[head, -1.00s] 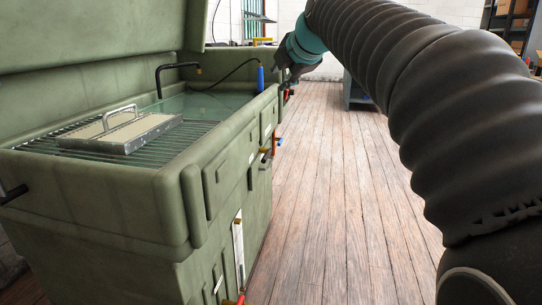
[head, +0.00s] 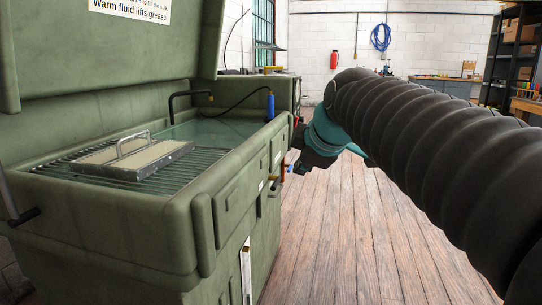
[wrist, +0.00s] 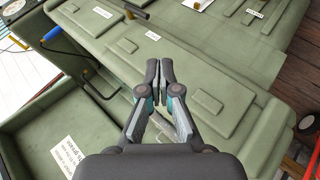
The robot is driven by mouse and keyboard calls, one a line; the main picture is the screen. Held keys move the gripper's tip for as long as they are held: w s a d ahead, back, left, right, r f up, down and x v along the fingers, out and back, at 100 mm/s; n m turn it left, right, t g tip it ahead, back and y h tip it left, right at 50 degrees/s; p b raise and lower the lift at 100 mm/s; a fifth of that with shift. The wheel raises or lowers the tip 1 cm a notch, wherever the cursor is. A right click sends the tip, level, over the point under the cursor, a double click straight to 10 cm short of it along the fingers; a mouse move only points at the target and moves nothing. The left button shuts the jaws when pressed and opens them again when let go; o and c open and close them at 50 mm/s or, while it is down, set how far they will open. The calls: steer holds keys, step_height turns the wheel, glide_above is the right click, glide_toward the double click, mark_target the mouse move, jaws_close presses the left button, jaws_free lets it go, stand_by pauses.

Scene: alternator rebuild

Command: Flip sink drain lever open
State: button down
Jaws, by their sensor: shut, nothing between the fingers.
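The sink is a green parts washer (head: 150,225) with its lid raised. In the head view, small coloured handles, one orange (head: 274,178), stick out of its right side face near the far end. I cannot tell which one is the drain lever. My gripper (wrist: 158,66) is shut and empty over the green panel, apart from both fittings. In the head view my gripper (head: 302,165) is beside the handles, its fingertips partly hidden.
A metal-handled tray (head: 135,158) rests on the washer's grate, near a black spout (head: 187,95) and a blue-handled tool (head: 270,105). The wooden floor (head: 340,240) right of the washer is clear. Something red (wrist: 308,122) shows at the wrist view's right edge.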

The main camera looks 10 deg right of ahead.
steer(key=s+f+m+g+h, duration=0.1)
steer(key=s+f+m+g, duration=0.3)
steer(key=s+f+m, duration=1)
steer(key=s+f, duration=0.7)
steer(key=f, duration=0.2)
steer(key=shift+s+d+f, duration=0.15)
steer(key=shift+s+d, duration=0.05)
steer(key=shift+d, duration=0.05)
